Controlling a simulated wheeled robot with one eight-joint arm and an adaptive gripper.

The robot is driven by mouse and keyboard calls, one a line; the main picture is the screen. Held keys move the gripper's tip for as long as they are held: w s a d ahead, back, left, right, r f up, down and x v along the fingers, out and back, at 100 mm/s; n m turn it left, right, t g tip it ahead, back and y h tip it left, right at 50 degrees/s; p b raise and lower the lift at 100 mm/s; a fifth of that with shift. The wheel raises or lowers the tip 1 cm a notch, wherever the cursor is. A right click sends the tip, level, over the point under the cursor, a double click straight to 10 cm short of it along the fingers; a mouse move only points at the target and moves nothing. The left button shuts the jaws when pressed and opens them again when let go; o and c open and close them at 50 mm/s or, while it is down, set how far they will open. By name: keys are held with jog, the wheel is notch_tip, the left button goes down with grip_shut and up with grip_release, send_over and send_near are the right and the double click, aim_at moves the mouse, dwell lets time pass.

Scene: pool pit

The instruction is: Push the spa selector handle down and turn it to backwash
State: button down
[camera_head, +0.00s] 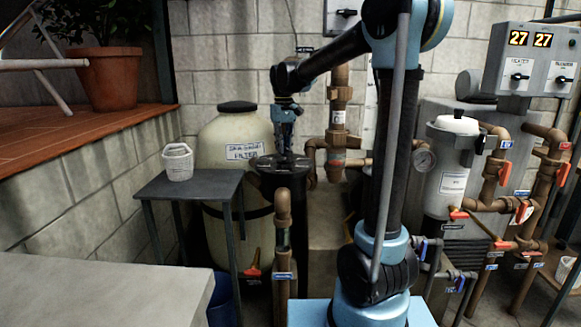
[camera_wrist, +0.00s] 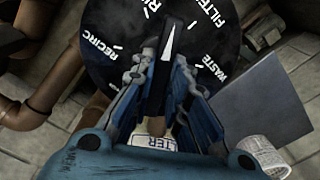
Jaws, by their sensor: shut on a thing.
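The spa selector is a black round valve head (camera_head: 283,163) beside the cream filter tank (camera_head: 226,135) in the head view. In the wrist view its dial (camera_wrist: 112,50) shows white labels RECIRC, FILTER and WASTE; another label is cut off at the top. Its black handle (camera_wrist: 157,85) has a white pointer aimed at the top edge, between the cut-off label and FILTER. My gripper (camera_wrist: 164,72) is shut on the handle, with one blue finger on each side. In the head view my gripper (camera_head: 284,148) reaches down onto the valve. The BACKWASH label is not visible.
A small dark table (camera_head: 205,184) with a white basket (camera_head: 178,162) stands left of the valve. A vertical brown pipe (camera_head: 283,215) rises in front. A pale ledge (camera_head: 95,295) fills the lower left.

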jog(key=n, duration=1.2)
dwell(0.3)
jog(key=c, duration=1.4)
grip_release()
jog(key=shift+c, duration=0.2)
jog(key=shift+r, duration=3.45)
